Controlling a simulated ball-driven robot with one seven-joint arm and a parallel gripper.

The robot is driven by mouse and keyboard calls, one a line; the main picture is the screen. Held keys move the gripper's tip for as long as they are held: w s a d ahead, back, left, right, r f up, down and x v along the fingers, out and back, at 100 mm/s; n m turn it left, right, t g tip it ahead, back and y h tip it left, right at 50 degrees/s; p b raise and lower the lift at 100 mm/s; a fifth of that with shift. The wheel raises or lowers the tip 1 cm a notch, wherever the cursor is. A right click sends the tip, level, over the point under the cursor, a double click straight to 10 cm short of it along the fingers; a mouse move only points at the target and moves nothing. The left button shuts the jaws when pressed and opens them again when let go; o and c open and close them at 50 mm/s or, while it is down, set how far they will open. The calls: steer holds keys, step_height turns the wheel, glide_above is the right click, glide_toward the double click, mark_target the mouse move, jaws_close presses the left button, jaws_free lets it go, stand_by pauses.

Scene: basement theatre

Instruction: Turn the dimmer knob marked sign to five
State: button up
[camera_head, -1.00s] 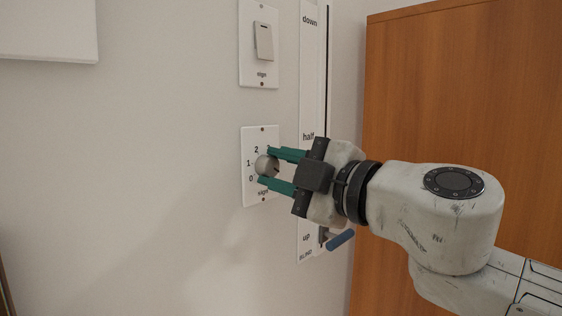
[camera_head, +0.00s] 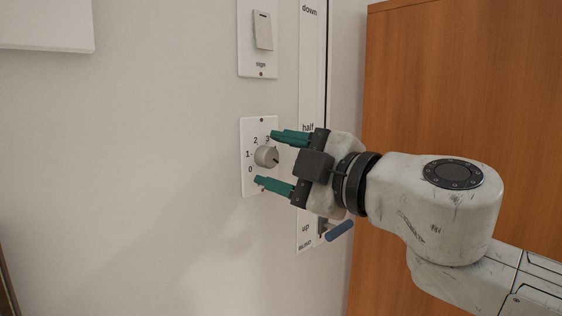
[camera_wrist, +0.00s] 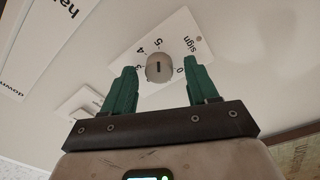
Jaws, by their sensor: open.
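The dimmer knob (camera_head: 265,156) is a round grey knob on a white wall plate (camera_head: 247,186) with 0, 1, 2 and 3 legible around its left and top. The knob's dark mark is on its right side in the head view. In the wrist view, the knob (camera_wrist: 159,69) shows the mark as a short line roughly in line with the 5 above it; "sign" is printed on the plate. My gripper (camera_head: 265,158) is open, its green fingertips above and below the knob with gaps. In the wrist view my gripper (camera_wrist: 160,72) has its fingers either side of it.
A rocker switch (camera_head: 262,31) on its own plate is above. A blind control strip (camera_head: 312,85), marked down, half and up, stands right of the dimmer, with a blue-handled lever (camera_head: 340,231) low on it. A wooden panel (camera_head: 440,90) is behind my arm.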

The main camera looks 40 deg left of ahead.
steer(key=shift+d, duration=0.1)
steer(key=d+b, duration=0.3)
steer(key=d, duration=0.7)
steer(key=shift+s+d+f+b, duration=0.2)
steer(key=shift+s+d+b, duration=0.1)
steer(key=shift+s+b, duration=0.1)
